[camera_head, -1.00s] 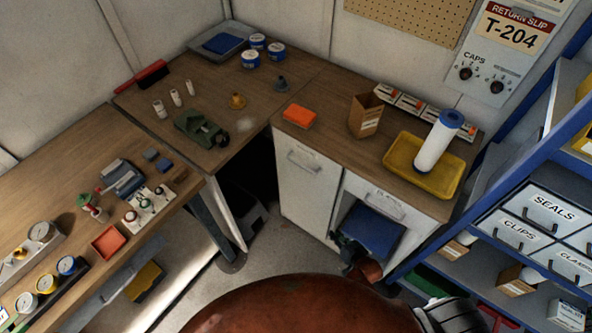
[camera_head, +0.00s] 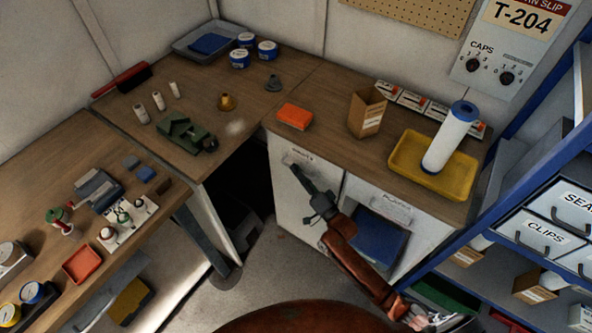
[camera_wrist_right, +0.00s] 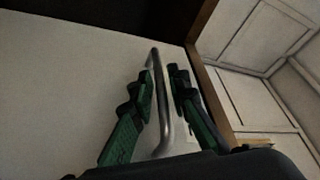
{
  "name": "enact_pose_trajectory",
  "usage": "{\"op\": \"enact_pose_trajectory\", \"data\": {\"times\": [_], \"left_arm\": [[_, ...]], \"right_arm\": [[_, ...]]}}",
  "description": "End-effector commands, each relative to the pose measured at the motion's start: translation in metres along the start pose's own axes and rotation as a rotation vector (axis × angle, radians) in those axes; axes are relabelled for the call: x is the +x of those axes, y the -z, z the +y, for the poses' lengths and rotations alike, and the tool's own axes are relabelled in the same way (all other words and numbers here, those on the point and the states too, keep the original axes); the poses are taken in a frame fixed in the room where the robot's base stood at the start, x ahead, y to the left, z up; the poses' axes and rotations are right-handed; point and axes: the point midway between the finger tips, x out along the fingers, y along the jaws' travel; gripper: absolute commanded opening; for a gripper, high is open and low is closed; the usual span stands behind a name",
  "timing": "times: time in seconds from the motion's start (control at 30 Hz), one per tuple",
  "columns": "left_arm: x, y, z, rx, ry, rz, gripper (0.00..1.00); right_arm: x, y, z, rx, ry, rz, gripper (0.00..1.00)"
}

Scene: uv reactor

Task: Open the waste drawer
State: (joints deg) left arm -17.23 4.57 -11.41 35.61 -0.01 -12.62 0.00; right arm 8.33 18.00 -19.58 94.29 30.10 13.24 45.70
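The white left front (camera_head: 287,200) of the right-hand cabinet is closed in the head view. It has a metal bar handle near its top and a small label that I cannot read surely. My right gripper (camera_head: 298,170) is at this handle and partly covers it. In the right wrist view, the handle bar (camera_wrist_right: 158,95) runs between the two green-and-black fingers of my right gripper (camera_wrist_right: 159,74). The fingers are apart, with a visible gap beside the bar. The left gripper is not in view.
Beside this front is a second white front (camera_head: 378,203) with its own handle, above a recess holding a blue thing (camera_head: 379,235). The counter above holds an orange block (camera_head: 294,117), a carton (camera_head: 367,112) and a yellow tray (camera_head: 402,157). A blue-framed shelf stands right.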

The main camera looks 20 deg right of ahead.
Motion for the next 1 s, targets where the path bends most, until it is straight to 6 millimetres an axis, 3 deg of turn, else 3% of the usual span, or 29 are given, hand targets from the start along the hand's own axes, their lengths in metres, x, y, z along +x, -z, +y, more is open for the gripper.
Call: {"op": "enact_pose_trajectory", "data": {"times": [0.4, 0.63, 1.0], "left_arm": [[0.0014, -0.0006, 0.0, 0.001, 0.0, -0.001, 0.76], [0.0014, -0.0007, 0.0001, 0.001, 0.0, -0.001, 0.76], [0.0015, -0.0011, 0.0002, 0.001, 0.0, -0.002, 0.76]], "right_arm": [[0.0101, -0.0006, 0.0007, 0.0, -0.002, -0.001, 0.16], [0.0099, -0.0005, 0.0008, -0.001, -0.002, -0.001, 0.0], [0.0097, -0.0006, 0.001, -0.001, -0.003, -0.001, 0.0]]}}
